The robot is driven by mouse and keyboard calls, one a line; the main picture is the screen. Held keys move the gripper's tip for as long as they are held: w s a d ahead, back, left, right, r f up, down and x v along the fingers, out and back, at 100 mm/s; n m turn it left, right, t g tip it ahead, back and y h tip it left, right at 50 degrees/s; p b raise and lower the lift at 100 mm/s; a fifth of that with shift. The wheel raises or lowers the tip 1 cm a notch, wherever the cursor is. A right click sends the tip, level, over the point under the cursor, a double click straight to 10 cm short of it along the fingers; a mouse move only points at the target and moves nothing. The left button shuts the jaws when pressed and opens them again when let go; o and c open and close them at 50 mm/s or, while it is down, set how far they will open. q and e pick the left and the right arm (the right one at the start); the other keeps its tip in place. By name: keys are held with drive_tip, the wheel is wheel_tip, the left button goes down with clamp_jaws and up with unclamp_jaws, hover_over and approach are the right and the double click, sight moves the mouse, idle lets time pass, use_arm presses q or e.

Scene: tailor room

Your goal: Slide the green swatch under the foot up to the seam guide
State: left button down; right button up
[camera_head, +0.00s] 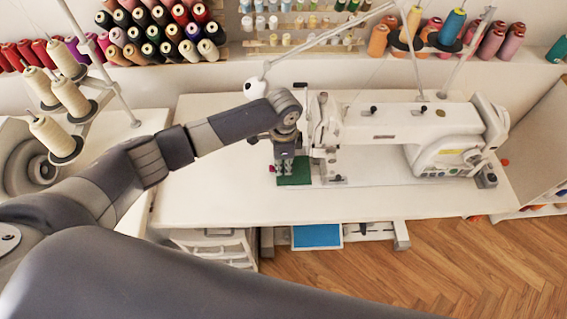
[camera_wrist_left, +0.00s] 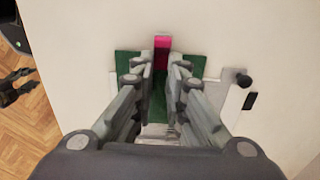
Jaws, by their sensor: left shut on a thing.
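The green swatch (camera_head: 296,173) lies flat on the white sewing table, left of the sewing machine's needle end. It also shows in the left wrist view (camera_wrist_left: 126,66), on both sides of the fingers. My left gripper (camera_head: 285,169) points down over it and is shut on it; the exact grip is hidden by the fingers. A pink block (camera_wrist_left: 162,47) stands at the swatch's edge beyond the fingertips; I cannot tell whether it is the seam guide. The foot area (camera_head: 331,172) is just right of the swatch, too small to make out clearly.
The white sewing machine (camera_head: 400,130) stands right of my left gripper. The white table (camera_head: 220,195) is clear to the left and in front. A thread stand with cream cones (camera_head: 72,98) is at the left. Spool racks line the back. A blue panel (camera_head: 316,236) shows below the table.

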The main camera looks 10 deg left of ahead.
use_arm(q)
drive_tip(key=shift+d, duration=0.1)
idle(0.5)
drive_tip(key=shift+w+d, duration=0.2)
drive_tip(key=shift+d, duration=0.3)
drive_tip(key=shift+w+d, duration=0.2)
drive_tip(key=shift+d, duration=0.3)
drive_tip(key=shift+d+r, duration=0.1)
drive_tip(key=shift+d, duration=0.05)
